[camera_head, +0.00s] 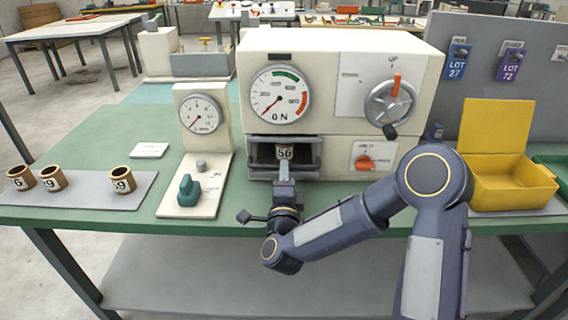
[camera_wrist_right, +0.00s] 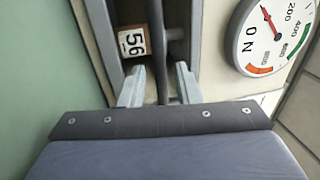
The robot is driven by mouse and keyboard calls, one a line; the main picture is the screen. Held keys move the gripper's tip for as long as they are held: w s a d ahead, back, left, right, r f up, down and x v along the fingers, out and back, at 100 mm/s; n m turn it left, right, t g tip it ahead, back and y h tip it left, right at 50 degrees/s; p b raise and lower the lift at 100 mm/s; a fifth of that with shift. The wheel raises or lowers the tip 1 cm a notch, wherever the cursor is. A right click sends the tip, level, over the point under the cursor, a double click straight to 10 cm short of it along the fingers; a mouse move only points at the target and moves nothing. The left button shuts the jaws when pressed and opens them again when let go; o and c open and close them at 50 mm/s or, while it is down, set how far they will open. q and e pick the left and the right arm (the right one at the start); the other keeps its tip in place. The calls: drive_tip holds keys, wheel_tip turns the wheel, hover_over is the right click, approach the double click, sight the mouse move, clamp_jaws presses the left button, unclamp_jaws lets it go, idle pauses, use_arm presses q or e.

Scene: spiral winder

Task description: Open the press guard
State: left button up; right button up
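The press (camera_head: 330,70) is a cream box on the green table, with an "N" dial and a dark opening at its lower left. A grey guard (camera_head: 303,173) with a horizontal bar crosses the front of this opening. A brown piece labelled 56 (camera_head: 284,152) shows inside, behind the bar. My right gripper (camera_head: 284,172) is at the middle of the guard. In the right wrist view, the two pale fingers (camera_wrist_right: 160,76) stand apart, one on each side of the dark guard bar (camera_wrist_right: 157,35); I see no clear grip. My left gripper is out of view.
A red-handled wheel (camera_head: 391,100) and an orange knob (camera_head: 366,162) are on the press front. A smaller gauge stand (camera_head: 202,125) with a green part is at left. Several numbered cups sit on a grey mat (camera_head: 88,200). A yellow open box (camera_head: 508,185) is at right.

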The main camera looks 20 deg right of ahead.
drive_tip(key=shift+x, duration=1.4)
drive_tip(key=shift+c, duration=0.4)
clamp_jaws()
